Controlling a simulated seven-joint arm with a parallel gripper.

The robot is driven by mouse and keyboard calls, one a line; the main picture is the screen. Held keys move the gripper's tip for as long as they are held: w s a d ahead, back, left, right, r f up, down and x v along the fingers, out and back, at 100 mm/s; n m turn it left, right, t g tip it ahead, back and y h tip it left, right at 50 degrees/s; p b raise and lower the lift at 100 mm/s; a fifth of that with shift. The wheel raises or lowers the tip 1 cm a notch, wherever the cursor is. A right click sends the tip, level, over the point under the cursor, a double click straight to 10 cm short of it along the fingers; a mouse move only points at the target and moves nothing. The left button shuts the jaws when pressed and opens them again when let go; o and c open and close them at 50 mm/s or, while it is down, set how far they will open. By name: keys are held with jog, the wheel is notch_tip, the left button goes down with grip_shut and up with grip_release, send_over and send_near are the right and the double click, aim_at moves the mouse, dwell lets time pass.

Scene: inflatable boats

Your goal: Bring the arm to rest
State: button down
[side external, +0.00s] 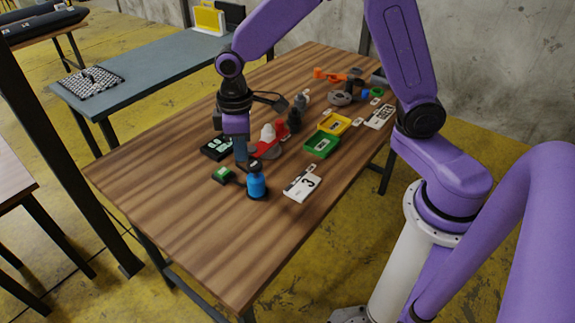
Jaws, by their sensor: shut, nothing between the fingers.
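My gripper (242,157) points down over the left-middle part of the wooden table (215,250), at the end of my purple arm. Its fingers are together with nothing seen between them. Just in front of it stand a blue bottle-like object (257,185) and a small green-topped block (222,174). A black item with white marks (217,147) lies at its left. A red and white object (268,138) is right behind it. I cannot tell whether the fingertips touch any of these.
A green tray (321,144) and a yellow tray (335,123) lie near the table's middle. A white card marked 3 (302,184) lies at the right edge. An orange tool (330,75) and several small parts sit at the far end. The front of the table is clear.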

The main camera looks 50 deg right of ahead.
jog(key=s+d+r+n, duration=0.1)
jog(key=s+d+r, duration=0.1)
jog(key=s, duration=0.6)
jog(key=s+d+r+n, duration=0.1)
jog(key=s+d+r, duration=0.1)
jog(key=s, duration=0.6)
jog(key=s+d+r+n, duration=0.1)
jog(key=s+d, duration=0.3)
jog(key=s, duration=0.4)
jog(key=shift+s+d+r+n, duration=0.25)
jog(key=shift+r+n, duration=0.15)
jog(key=shift+n, duration=0.1)
